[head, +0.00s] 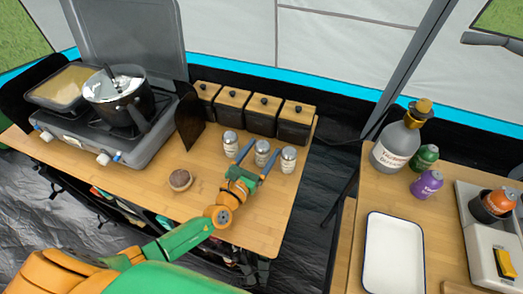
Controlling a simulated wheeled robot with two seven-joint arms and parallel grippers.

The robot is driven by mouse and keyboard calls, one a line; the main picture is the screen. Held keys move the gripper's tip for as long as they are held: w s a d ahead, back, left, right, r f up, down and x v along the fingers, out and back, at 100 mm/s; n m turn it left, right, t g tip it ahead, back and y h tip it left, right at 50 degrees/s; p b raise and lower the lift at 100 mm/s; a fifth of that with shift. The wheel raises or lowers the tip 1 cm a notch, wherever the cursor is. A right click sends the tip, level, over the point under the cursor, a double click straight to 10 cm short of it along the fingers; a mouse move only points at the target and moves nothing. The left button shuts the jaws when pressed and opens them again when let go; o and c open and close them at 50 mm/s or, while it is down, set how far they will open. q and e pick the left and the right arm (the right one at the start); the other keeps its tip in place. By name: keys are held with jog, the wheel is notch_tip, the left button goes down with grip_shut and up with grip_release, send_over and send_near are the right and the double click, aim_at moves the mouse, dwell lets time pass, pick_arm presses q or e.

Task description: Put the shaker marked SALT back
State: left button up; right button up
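Three small glass shakers with metal caps stand in a row on the wooden table: a left one (230,144), a middle one (262,153) and a right one (288,160). Each has a pale label, but the lettering is too small to read, so I cannot tell which is SALT. My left gripper (258,158) is open, with its blue fingers spread and pointing at the row. The middle shaker shows between the fingertips; I cannot tell whether either finger touches it. My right gripper is not in view.
Several black, wood-lidded boxes (263,114) line the table's back edge. A stove (97,134) with a pot (119,98) stands left. A round brown item (180,180) lies in front. On the right table (440,213) are a large bottle (393,147) and a white tray (393,255).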

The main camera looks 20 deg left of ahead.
pick_arm(q)
jog(key=shift+r, duration=0.2)
jog(key=s, duration=0.3)
jog(key=s+a, duration=0.1)
jog(key=s, duration=0.3)
jog(key=s+a+b, duration=0.1)
jog(key=s, duration=0.3)
jog(key=shift+f, duration=0.25)
jog(key=shift+s+r, duration=0.15)
jog(key=shift+s, duration=0.3)
jog(key=shift+a, duration=0.1)
